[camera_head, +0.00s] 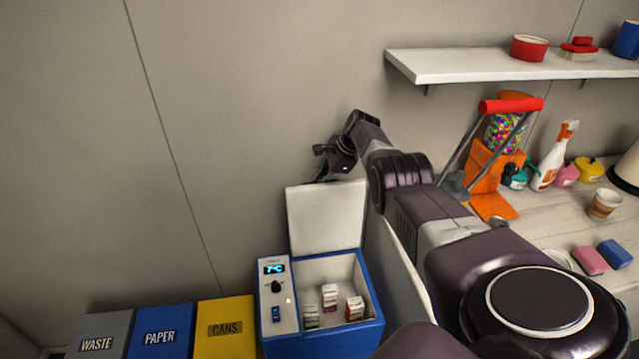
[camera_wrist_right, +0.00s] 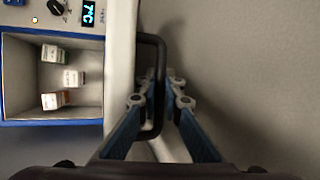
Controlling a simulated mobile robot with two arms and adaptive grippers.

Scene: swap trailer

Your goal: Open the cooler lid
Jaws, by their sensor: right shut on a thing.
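The blue cooler (camera_head: 340,339) stands low in the middle of the head view, with a control panel showing 7°C on its left. Its white lid (camera_head: 326,217) stands raised at the back, so the inside shows with several small boxes. My right gripper (camera_head: 326,172) is at the lid's top edge. In the right wrist view, the right gripper (camera_wrist_right: 160,88) is shut on the dark lid handle (camera_wrist_right: 158,60), beside the pale lid edge (camera_wrist_right: 120,70). The cooler's open inside (camera_wrist_right: 25,80) shows at the left there. My left gripper is not in view.
Waste (camera_head: 100,335), paper (camera_head: 160,333) and cans (camera_head: 226,328) bins stand left of the cooler. A counter (camera_head: 540,225) with an orange candy machine (camera_head: 490,180), a spray bottle (camera_head: 554,160) and a cup (camera_head: 604,204) is at the right, under a shelf (camera_head: 460,65). The wall is close behind the lid.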

